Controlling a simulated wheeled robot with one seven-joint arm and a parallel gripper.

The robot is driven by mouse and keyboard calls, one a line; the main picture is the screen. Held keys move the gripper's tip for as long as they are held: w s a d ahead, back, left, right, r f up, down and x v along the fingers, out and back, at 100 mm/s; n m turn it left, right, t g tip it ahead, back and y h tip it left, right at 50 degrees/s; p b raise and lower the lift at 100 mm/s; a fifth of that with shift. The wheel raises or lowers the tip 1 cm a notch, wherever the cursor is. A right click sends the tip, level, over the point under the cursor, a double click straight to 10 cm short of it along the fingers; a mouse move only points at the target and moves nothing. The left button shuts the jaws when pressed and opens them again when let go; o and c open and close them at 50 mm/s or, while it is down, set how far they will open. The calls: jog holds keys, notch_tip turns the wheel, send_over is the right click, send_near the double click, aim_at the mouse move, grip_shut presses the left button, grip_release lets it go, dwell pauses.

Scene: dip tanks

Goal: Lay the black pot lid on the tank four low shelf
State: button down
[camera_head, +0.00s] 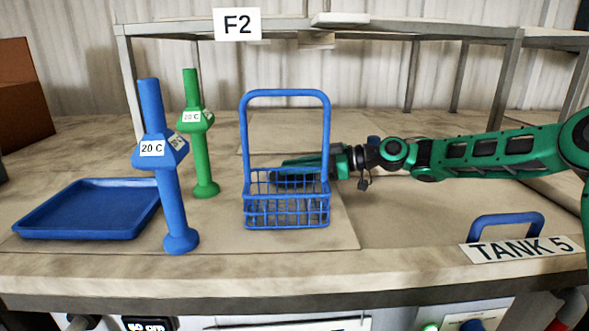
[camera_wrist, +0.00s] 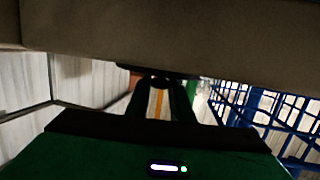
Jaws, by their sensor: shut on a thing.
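My gripper (camera_head: 285,163) reaches in from the right behind the blue wire basket, and the basket's bars partly cover it. In the wrist view, its two dark fingers (camera_wrist: 161,88) are closed on a dark thing at their tips. This looks like the black pot lid (camera_wrist: 150,71), seen as a thin dark band against a broad beige surface. I cannot make out the lid's full shape, and it does not show clearly in the head view. No shelf with a tank four label is in view.
The blue basket (camera_head: 286,222) stands close to my gripper and also shows in the wrist view (camera_wrist: 250,105). A blue bottle-like post (camera_head: 170,200), a green one (camera_head: 200,150) and a blue tray (camera_head: 88,232) stand left. A TANK 5 sign (camera_head: 520,250) and a rack (camera_head: 500,80) are right.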

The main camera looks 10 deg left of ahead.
jog(key=c, duration=1.6)
grip_release()
jog(key=shift+o, duration=0.2)
